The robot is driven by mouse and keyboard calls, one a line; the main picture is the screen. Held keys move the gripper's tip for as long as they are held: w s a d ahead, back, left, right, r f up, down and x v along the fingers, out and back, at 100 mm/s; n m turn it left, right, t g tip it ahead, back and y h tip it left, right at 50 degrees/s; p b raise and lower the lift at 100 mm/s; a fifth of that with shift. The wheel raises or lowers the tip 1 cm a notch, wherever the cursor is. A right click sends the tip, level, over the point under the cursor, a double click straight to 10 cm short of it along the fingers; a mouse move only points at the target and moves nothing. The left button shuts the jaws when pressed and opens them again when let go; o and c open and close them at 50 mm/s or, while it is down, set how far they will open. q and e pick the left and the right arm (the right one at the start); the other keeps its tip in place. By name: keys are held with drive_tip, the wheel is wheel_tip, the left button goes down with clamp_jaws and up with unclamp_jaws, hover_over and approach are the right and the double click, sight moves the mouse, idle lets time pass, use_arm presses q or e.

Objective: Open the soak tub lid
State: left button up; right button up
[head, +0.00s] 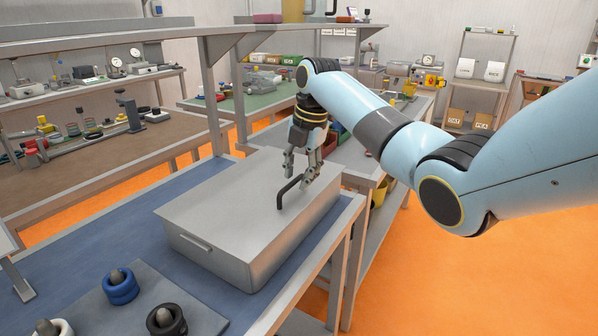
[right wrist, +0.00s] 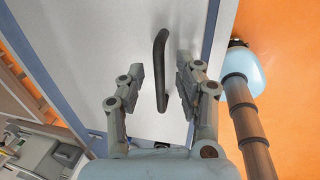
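The soak tub (head: 225,258) is a grey metal box on the blue-topped bench, with a small bar handle on its front wall. Its flat lid (head: 225,205) lies closed on top. A black bar handle (head: 289,192) stands on the lid; it also shows in the right wrist view (right wrist: 161,62). My right gripper (head: 298,178) points down at the lid handle, fingers apart. In the right wrist view the fingers (right wrist: 160,80) stand on either side of the handle, with gaps between. My left gripper is not in view.
A blue ring stack (head: 120,287) and a black ring stack (head: 166,320) stand on a grey plate at the bench's front. A shelf post (head: 210,97) rises behind the tub. Bare blue bench (head: 100,235) lies left of the tub.

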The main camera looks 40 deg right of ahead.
clamp_jaws()
drive_tip(key=shift+w+r, duration=0.1)
drive_tip(key=shift+r, duration=0.05)
